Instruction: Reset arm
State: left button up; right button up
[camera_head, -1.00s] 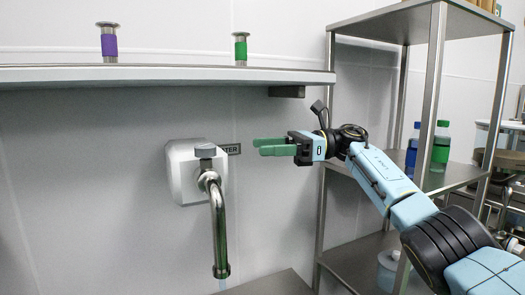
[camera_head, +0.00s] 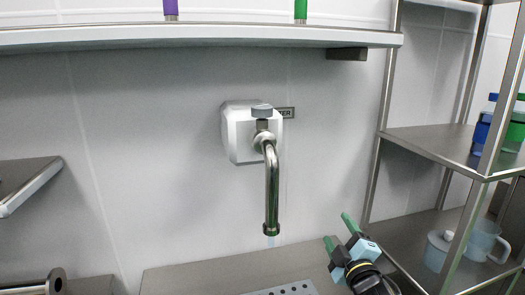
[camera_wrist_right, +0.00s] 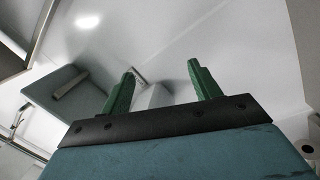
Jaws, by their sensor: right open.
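My right gripper (camera_head: 338,231) is at the lower right of the head view, in front of the steel counter and below and right of the wall tap. Its two green fingers are spread apart with nothing between them. In the right wrist view the gripper (camera_wrist_right: 160,82) is also open and empty, with the pale wall beyond. My left gripper is not in view.
A wall tap (camera_head: 271,185) with a white base hangs over the counter (camera_head: 190,280). A wall shelf (camera_head: 200,38) crosses the top.

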jog(key=s+d+f+m+g+h, duration=0.35)
jog(key=s+f+m+g, duration=0.45)
jog(key=s+f, duration=0.8)
jog(key=s+f+m+g+y, duration=0.2)
jog(key=s+m+g, duration=0.35)
jog(key=s, duration=1.65)
notch_tip(320, 180, down, 29)
jog(key=s+n+g+b, duration=0.2)
jog(key=g+b, duration=0.1)
jog(key=b, duration=0.1)
jog(key=s+d+f+g+b, duration=0.1)
jog(key=s+d+f+b, duration=0.1)
jog(key=s+f, duration=1.4)
jog(key=shift+d+f+h+b, duration=0.4)
jog(key=shift+d+f, duration=0.1)
jog(key=shift+f, duration=0.2)
